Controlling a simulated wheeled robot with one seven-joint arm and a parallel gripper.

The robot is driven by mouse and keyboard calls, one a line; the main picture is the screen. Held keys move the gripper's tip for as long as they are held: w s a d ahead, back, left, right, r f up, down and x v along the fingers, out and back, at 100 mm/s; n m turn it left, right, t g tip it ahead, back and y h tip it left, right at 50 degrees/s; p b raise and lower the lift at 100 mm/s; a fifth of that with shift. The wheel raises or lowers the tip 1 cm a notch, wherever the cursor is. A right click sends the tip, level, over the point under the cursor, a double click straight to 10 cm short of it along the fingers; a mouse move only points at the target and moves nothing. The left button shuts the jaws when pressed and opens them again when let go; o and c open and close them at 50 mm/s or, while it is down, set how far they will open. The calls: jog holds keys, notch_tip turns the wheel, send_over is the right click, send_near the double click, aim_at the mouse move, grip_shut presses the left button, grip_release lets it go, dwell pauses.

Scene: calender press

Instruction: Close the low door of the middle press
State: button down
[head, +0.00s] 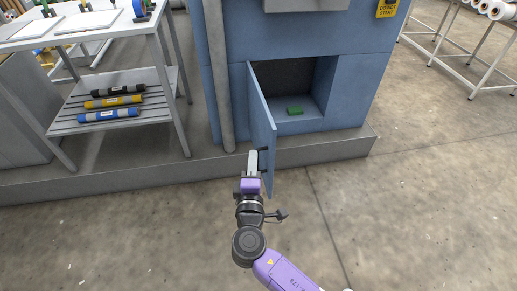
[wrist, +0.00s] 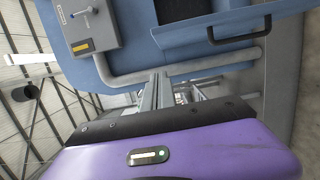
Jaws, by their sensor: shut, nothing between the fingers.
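The low door (head: 262,125) of the blue press (head: 350,100) stands open, swung out from the left side of its opening toward me. A dark handle (head: 263,160) sits near its free end. My gripper (head: 252,160) is at the left, outer side of the door, close to the handle; whether it touches cannot be told. In the wrist view the door (wrist: 205,32) and its dark bar handle (wrist: 240,32) are at upper right, and my fingers (wrist: 157,85) are together with nothing between them. The open compartment (head: 318,105) shows right of the door.
A small green block (head: 295,110) lies inside the compartment. A grey plinth (head: 330,147) runs under the press. A grey pipe (head: 218,70) stands left of the opening. A rack with rolls (head: 113,101) is at left. The floor (head: 410,215) at right is clear.

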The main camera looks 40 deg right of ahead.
jog(key=w+d, duration=0.4)
jog(key=d, duration=0.6)
jog(key=shift+w+d, duration=0.15)
jog(key=shift+w, duration=0.15)
